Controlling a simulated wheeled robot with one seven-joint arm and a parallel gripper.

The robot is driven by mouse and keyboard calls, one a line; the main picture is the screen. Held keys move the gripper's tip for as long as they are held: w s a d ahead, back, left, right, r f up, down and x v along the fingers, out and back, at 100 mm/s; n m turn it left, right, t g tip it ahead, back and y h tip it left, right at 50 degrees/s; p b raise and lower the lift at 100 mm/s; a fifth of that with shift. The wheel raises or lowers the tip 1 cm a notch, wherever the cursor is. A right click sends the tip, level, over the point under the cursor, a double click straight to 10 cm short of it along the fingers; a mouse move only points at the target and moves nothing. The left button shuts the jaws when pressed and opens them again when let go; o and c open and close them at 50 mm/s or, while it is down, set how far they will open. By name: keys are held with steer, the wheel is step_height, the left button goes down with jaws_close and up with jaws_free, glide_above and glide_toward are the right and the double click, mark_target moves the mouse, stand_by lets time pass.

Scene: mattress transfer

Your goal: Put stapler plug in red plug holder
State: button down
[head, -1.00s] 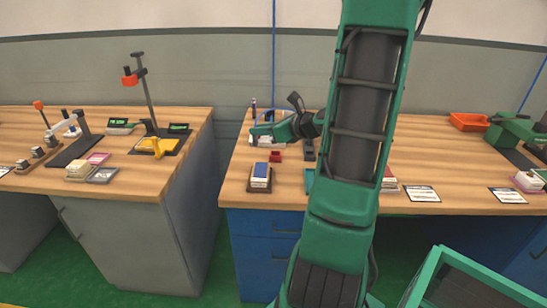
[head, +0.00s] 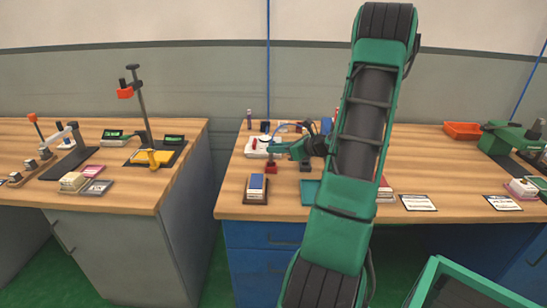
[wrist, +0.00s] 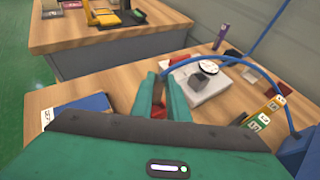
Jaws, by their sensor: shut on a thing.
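My gripper (head: 273,148) is over the red plug holder (head: 271,167) on the right-hand desk. In the wrist view the gripper (wrist: 164,98) is shut on a small dark brown piece, the stapler plug (wrist: 159,92), mostly hidden between the fingers. The red holder (wrist: 158,112) shows just below and between the fingertips. A blue cable (wrist: 225,57) arches from near the fingers to a blue body (wrist: 300,150), perhaps the stapler, at the right. I cannot tell whether the plug touches the holder or is in it.
A white device with a round dial (wrist: 208,67) stands just beyond the fingers. A blue-topped stack (head: 256,188) lies in front. An orange tray (head: 463,130) is farther right.

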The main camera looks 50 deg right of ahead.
steer(key=shift+f, duration=1.45)
steer(key=shift+f, duration=0.1)
steer(key=c, duration=1.7)
jaws_free()
